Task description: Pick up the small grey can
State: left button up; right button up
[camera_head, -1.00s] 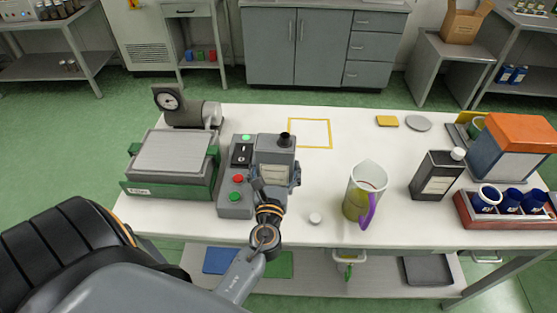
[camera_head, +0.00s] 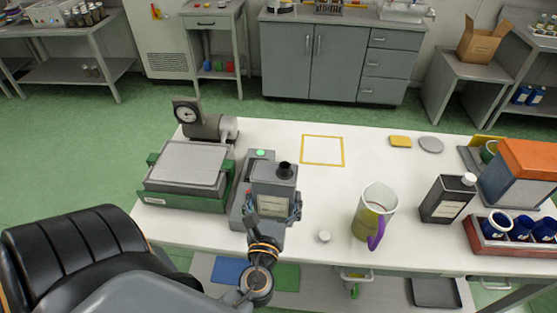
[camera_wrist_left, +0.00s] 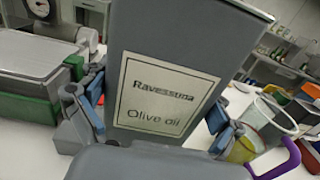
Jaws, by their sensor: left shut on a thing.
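The small grey can (camera_head: 272,180) has a dark cap and a pale label. My left gripper (camera_head: 272,208) is shut on it, with one finger on each side of its body. In the left wrist view the can (camera_wrist_left: 195,50) fills the middle, its label reading "Ravessuna Olive oil", between the blue-padded fingers of the left gripper (camera_wrist_left: 155,110). The can looks upright. Its base is hidden behind the gripper, so I cannot tell its height above the table. My right gripper is not in view.
A grey control box (camera_head: 250,163) is close behind the can, partly covered by it. A green-and-grey scale (camera_head: 187,165) is left. A yellow outlined square (camera_head: 322,150) is empty.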

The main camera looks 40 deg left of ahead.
pick_arm(q)
jog(key=shift+s+d+r, duration=0.15)
jog(key=shift+s+r, duration=0.25)
jog(key=shift+s, duration=0.35)
